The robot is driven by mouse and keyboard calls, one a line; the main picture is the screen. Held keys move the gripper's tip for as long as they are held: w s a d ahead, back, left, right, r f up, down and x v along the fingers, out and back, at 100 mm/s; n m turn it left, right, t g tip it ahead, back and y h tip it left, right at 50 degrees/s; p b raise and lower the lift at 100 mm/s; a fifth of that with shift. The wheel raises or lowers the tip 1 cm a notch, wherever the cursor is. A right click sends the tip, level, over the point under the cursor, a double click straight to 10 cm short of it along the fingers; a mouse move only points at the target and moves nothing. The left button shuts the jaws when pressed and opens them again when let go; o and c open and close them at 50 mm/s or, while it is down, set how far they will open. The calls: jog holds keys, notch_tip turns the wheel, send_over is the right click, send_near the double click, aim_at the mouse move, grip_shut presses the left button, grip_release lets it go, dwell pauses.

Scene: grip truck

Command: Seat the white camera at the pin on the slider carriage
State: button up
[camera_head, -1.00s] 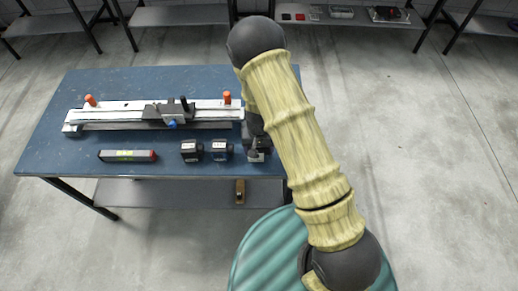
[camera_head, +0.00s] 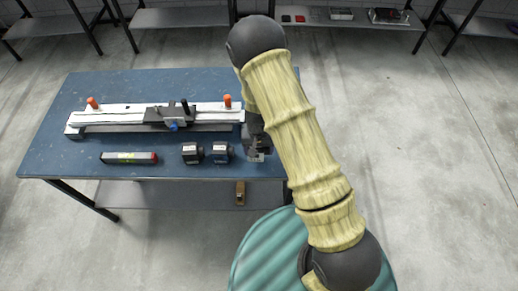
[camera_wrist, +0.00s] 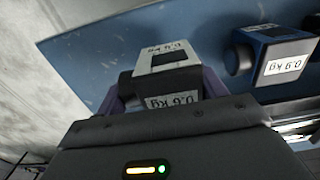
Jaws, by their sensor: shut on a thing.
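My gripper (camera_wrist: 165,85) is shut on the white camera (camera_wrist: 168,57), which has a 0.6 kg label and sits between the purple-grey fingers in the wrist view. In the head view my gripper (camera_head: 257,148) is at the right end of the table, and my arm hides part of it. The slider (camera_head: 105,117) lies along the back of the table, with an orange knob near each end. Its dark carriage (camera_head: 160,115) sits right of the rail's middle and has a blue knob. A black upright pin (camera_head: 184,106) stands on the carriage.
A blue camera (camera_head: 220,152), labelled 0.9 kg in the wrist view (camera_wrist: 283,50), stands left of my gripper. A dark camera (camera_head: 192,153) stands beside it. The blue table's (camera_head: 70,165) front left is clear.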

jog(key=shift+r+p, duration=1.35)
jog(key=shift+r, duration=0.5)
jog(key=shift+r, duration=0.1)
jog(key=shift+r+p, duration=2.95)
jog(key=shift+r, duration=0.7)
jog(key=w+d+f+b, duration=0.2)
jog(key=d+f, duration=0.3)
jog(key=d, duration=0.8)
jog(key=shift+f+b, duration=0.15)
jog(key=shift+b, duration=0.75)
